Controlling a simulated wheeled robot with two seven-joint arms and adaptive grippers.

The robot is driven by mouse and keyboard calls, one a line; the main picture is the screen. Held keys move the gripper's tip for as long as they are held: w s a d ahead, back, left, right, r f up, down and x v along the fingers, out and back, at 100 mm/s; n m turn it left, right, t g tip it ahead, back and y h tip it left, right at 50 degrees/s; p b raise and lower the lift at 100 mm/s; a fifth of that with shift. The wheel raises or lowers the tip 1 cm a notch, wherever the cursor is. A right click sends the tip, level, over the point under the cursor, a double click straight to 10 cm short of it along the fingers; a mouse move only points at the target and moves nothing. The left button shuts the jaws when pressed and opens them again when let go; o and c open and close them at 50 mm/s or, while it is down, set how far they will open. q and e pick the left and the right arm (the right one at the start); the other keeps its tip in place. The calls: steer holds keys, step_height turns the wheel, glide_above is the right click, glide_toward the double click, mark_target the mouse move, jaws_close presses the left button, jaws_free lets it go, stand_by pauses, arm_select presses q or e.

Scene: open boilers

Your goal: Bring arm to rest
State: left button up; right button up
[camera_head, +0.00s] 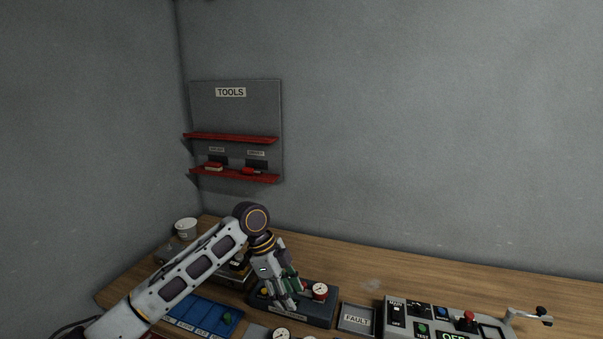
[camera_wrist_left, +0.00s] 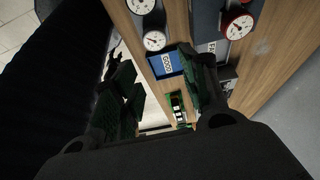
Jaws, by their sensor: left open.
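My left arm reaches in from the lower left, and its gripper (camera_head: 287,304) points down over the workbench (camera_head: 320,253). The gripper is open, with nothing between its fingers. It is in front of a dark stand (camera_head: 316,315) that carries a red-rimmed gauge (camera_head: 320,291). In the left wrist view the two green-padded fingers (camera_wrist_left: 165,88) are spread apart, with bench items beyond them. My right gripper is not in view.
A FAULT tray (camera_head: 356,319) and a control panel (camera_head: 437,314) with a crank are to the right. A TOOLS shelf (camera_head: 233,137) hangs on the wall.

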arm_select(q)
steer(key=s+f+n+t+h, duration=0.1)
steer(key=s+f+n+t, duration=0.2)
steer(key=s+f+n, duration=0.6)
steer(key=s+a+f+n+t+y, duration=0.1)
steer(key=s+a+f+n+y, duration=0.15)
steer(key=s+a, duration=0.3)
steer(key=s+a+f+n+y, duration=0.1)
steer(key=s+a+f+n, duration=0.35)
steer(key=a, duration=0.25)
steer(key=s+a+f+n+t+y, duration=0.1)
steer(key=s+a+f+n+y, duration=0.15)
steer(key=s+a, duration=0.3)
step_height(320, 180, down, 33)
steer(key=s+g, duration=0.1)
steer(key=s, duration=0.2)
steer(key=s+a+f, duration=0.2)
steer(key=s+f, duration=0.8)
steer(key=s+a+f+g, duration=0.1)
steer(key=s+a+f, duration=0.1)
steer(key=s+f, duration=0.7)
steer(key=s, duration=0.2)
steer(key=shift+s+a+f+g+h, duration=0.3)
steer(key=shift+a+f, duration=0.1)
